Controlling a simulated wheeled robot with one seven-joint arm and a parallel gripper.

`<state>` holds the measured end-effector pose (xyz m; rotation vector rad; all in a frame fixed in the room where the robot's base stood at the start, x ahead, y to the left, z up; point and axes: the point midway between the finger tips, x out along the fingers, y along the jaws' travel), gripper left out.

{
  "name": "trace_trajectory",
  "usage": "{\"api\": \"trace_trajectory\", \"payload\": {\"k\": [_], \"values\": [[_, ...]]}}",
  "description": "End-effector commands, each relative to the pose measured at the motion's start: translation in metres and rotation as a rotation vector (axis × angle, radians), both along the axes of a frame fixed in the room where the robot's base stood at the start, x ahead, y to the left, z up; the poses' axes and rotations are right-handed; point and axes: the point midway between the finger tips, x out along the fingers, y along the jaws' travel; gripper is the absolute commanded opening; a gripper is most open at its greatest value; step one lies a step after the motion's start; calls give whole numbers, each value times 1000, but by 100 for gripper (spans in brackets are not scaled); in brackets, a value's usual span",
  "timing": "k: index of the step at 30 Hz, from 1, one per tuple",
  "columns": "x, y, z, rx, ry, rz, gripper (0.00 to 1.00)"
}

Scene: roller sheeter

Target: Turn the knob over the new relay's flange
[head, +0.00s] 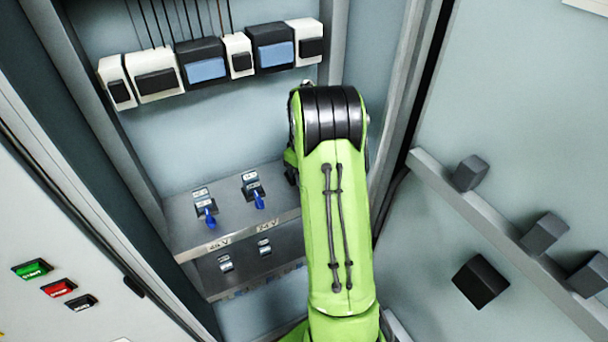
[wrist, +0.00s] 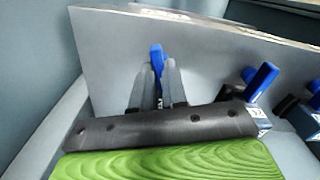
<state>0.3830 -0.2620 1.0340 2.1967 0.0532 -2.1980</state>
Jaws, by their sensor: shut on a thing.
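In the wrist view my gripper (wrist: 157,85) has its two grey fingers closed about an upright blue knob (wrist: 157,58). The relay body under that knob and its flange are hidden behind my gripper's dark palm. Two more blue knobs, a nearer one (wrist: 262,80) and one at the right edge (wrist: 315,88), stand to the right, apart from my fingers. In the head view two relays with blue knobs, a left one (head: 206,212) and a middle one (head: 256,195), sit on the grey shelf (head: 228,226). My green arm hides the gripper and the held knob there.
A lower shelf holds small metal clips (head: 225,263). A row of black and white modules (head: 206,63) with wires hangs above. The cabinet's side wall (head: 410,90) is close to the right of my arm.

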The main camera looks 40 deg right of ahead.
Motion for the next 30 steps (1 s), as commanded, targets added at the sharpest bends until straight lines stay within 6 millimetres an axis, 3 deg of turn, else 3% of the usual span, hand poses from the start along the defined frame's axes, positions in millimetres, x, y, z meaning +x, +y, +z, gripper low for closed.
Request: {"api": "trace_trajectory", "payload": {"k": [13, 30], "values": [[0, -1, 1, -2, -2, -284, 0], [0, -1, 1, -2, -3, -352, 0]]}}
